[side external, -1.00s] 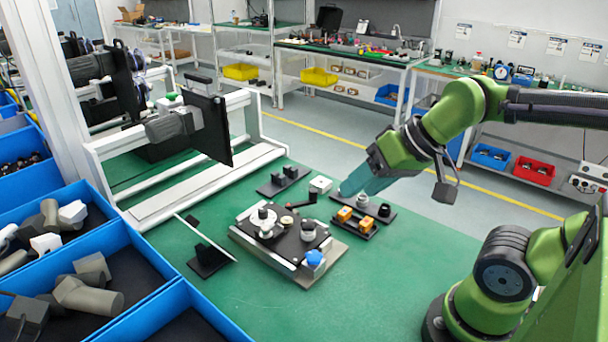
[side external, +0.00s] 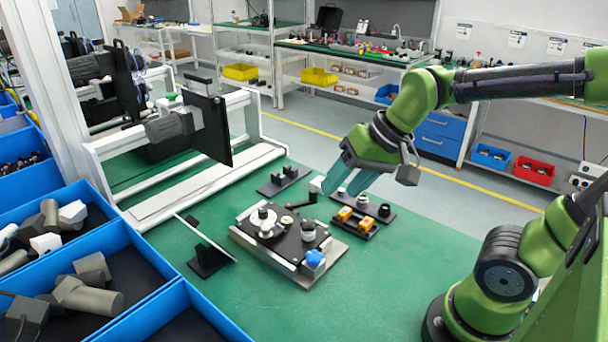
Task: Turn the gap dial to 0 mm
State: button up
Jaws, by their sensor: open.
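A grey plate fixture (side external: 330,277) on the green table carries several dial-like parts. These are a white disc with a post (side external: 263,217), a grey and black knob (side external: 308,230) and a blue knob (side external: 314,257). A black lever (side external: 300,202) lies at its far edge. I cannot tell which part is the gap dial, and no scale marks are readable. My gripper (side external: 340,191) is open, with two teal fingers pointing down and left. It is above and behind the fixture on the right, touching none of the dials. Nothing shows between the fingers.
A small black stand (side external: 270,188) and a white box (side external: 316,184) are further back. Blue bins (side external: 135,262) line the left. Front table is clear.

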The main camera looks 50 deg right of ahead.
jog(key=w+d+f+m+g, duration=0.1)
jog(key=w+m, duration=0.5)
jog(key=w+d+f+m+g, duration=0.1)
jog(key=w+d+f+m, duration=0.1)
jog(key=w+m, duration=0.45)
jog(key=m, duration=1.3)
send_near(262, 209)
jog(key=shift+t, duration=0.3)
jog(key=x, duration=0.8)
jog(key=shift+s+a+f, duration=0.1)
jog(key=shift+s+f, duration=0.05)
jog(key=shift+f, duration=0.15)
jog(key=shift+c, duration=0.3)
grip_shut()
